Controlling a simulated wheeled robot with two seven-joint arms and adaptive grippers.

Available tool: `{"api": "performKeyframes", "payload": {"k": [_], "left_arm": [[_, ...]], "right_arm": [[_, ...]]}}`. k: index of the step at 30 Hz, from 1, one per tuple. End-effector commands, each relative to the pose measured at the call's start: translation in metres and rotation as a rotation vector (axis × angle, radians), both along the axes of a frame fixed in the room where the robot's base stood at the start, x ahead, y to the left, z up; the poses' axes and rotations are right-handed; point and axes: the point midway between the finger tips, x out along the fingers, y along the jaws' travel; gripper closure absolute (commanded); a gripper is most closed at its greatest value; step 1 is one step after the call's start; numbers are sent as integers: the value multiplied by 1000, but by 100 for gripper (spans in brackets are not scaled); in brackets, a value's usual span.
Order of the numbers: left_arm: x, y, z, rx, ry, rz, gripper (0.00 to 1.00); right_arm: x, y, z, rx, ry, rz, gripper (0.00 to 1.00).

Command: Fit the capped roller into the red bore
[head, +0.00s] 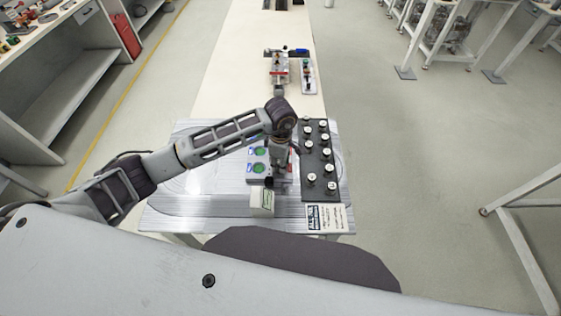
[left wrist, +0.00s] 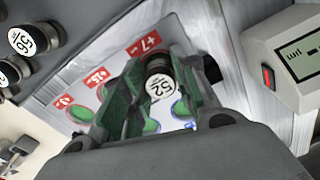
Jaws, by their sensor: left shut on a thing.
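My left gripper (head: 281,172) points down over the light panel (head: 252,179) on the metal table. In the left wrist view its green-lined fingers (left wrist: 158,92) are shut on a dark roller with a white cap marked 52 (left wrist: 161,87). The panel (left wrist: 186,32) shows below the fingers, with red labels, one reading +7, and green round spots. The gripper covers part of the panel, so I cannot make out the red bore. I cannot tell whether the roller touches the panel. My right gripper is not in view.
A dark rack (head: 320,183) with several white-capped rollers stands right of the gripper. A small display box (head: 262,202) stands in front of the panel, and a printed card (head: 326,218) lies at the front right. Small fixtures (head: 279,68) stand farther back.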

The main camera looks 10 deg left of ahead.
Motion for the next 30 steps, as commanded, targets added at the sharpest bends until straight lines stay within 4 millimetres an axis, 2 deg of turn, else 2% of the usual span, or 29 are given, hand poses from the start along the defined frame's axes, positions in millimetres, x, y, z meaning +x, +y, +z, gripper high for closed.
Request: {"api": "performKeyframes", "payload": {"k": [7,8,12,30], "left_arm": [[0,0,-3,0,-1,0,100],[0,0,-3,0,0,0,68],[0,0,-2,0,0,0,50],[1,0,4,-1,-2,0,49]], "right_arm": [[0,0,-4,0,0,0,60],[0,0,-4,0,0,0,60],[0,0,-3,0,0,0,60],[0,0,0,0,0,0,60]]}}
